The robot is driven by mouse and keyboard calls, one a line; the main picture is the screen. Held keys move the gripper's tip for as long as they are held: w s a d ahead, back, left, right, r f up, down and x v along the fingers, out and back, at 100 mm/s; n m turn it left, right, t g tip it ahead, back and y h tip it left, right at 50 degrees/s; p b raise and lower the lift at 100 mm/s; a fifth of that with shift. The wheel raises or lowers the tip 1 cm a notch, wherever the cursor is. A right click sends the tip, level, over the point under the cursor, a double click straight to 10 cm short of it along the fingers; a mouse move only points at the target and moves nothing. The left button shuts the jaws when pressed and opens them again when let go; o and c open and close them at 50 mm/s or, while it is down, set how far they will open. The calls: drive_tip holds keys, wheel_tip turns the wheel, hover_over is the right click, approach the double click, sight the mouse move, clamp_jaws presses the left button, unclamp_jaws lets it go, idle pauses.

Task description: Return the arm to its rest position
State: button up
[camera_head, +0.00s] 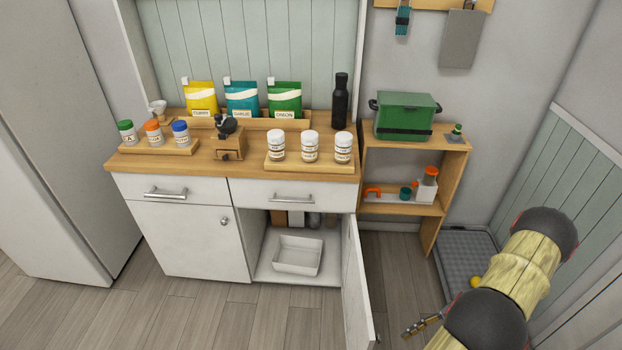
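My arm, with pale links and dark rounded joints, rises at the bottom right, over the floor in front of the shelf. What looks like the end of my gripper (422,325) shows as a small dark and brass-coloured piece left of the lower joint. The rest of the gripper is hidden behind my arm. I cannot tell whether its fingers are open or shut, and I see nothing held in the visible part.
The right cabinet door (355,285) stands open toward me, left of my gripper; a white bin (297,255) sits inside. The wooden counter (250,172) holds jars and pouches. A shelf (450,143) bears a green box (404,115). A grey tray (455,250) lies behind my arm.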

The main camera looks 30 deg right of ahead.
drive_tip(key=w+a+r+n+g+h, duration=0.1)
drive_tip(key=w+a+r+n+h, duration=0.25)
drive_tip(key=r, duration=0.45)
drive_tip(key=w+a+r+n+g+h, duration=0.25)
drive_tip(key=w+r+n, duration=0.2)
drive_tip(key=r, duration=0.45)
drive_tip(key=w+a+r+n+g+h, duration=0.1)
drive_tip(key=w+a+r+n+h, duration=0.15)
drive_tip(key=w+r+h, duration=0.4)
drive_tip(key=a+r+n+t+p, duration=0.1)
drive_tip(key=a+r+n+t, duration=0.6)
drive_tip(key=a+r, duration=1.4)
drive_tip(key=a+n, duration=0.1)
drive_tip(key=n, duration=0.2)
drive_tip(key=shift+s+a+r+n, duration=0.15)
drive_tip(key=shift+s+a+n, duration=0.15)
drive_tip(key=shift+s+n, duration=0.05)
drive_tip(key=shift+y, duration=0.25)
